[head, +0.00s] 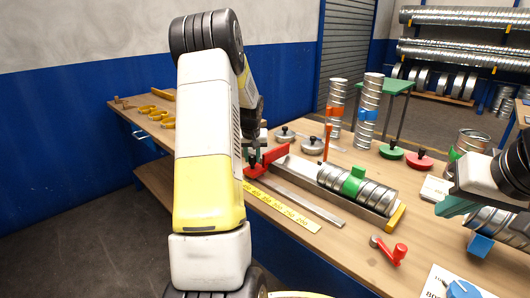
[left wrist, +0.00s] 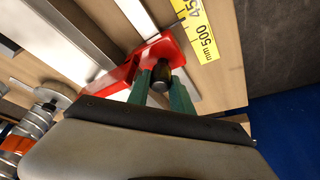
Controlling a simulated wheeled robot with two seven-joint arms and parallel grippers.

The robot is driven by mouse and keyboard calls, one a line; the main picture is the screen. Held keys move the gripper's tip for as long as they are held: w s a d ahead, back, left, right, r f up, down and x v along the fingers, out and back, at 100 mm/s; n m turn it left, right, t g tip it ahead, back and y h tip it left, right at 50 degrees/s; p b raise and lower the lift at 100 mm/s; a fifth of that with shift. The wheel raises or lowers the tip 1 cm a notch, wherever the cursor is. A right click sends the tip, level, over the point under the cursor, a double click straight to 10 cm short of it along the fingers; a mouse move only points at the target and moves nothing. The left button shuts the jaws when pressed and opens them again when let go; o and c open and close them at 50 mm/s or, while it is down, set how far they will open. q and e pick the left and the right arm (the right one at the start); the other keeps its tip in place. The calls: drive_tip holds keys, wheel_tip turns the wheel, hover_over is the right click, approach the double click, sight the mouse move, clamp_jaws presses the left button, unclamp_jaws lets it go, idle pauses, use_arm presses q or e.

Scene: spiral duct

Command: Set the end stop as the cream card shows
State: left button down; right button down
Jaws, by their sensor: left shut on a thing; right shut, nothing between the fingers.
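The red end stop (head: 270,160) sits at the far left end of the metal rail (head: 305,199), beside the yellow millimetre scale (head: 285,208). In the left wrist view, the red end stop (left wrist: 128,68) lies close to the 500 mark of the yellow scale (left wrist: 200,32). My left gripper (left wrist: 162,90) is shut on the stop's dark round knob; my forearm partly hides it in the head view. My right gripper (head: 455,206) is shut and empty at the right, over the table. Two pale cards, one (head: 435,189) near it and one (head: 440,283) at the front edge, are too small or cut off to read.
A ribbed duct with a green collar (head: 352,184) lies in the tray behind the rail. A red crank handle (head: 394,251) lies at the front. Upright ducts (head: 368,112) and round lids (head: 391,150) stand behind. Yellow parts (head: 160,115) lie on the far left table end.

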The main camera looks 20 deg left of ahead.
use_arm(q)
drive_tip(key=shift+s+d, duration=0.15)
drive_tip(key=shift+d, duration=0.2)
drive_tip(key=c, duration=1.4)
unclamp_jaws()
drive_tip(key=shift+c, duration=0.2)
drive_tip(key=v, duration=0.8)
